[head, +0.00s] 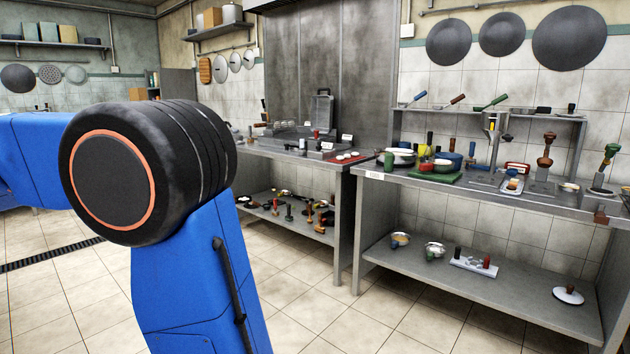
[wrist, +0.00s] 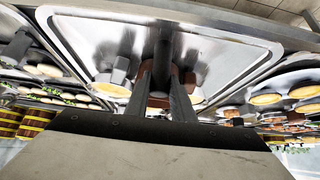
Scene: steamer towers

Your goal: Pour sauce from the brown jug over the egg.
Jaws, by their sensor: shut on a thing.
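My gripper (wrist: 164,84) shows in the wrist view, with its two dark fingers closed on a brown thing (wrist: 190,79), which looks like the brown jug. The fingers and a dark upright part hide most of it, so its tilt and any sauce cannot be made out. A shiny metal tray-like surface (wrist: 222,52) lies beyond the fingers, with pale yellow round shapes beside the brown thing. I cannot tell whether one of them is the egg. In the head view my gripper is out of sight, and I cannot pick out the jug or egg there.
In the head view, a steel counter (head: 480,196) on the right holds pans, bottles and a green board (head: 436,178). Another steel counter (head: 262,149) stands in the middle. Both have lower shelves with small items. The tiled floor (head: 330,318) in front is clear.

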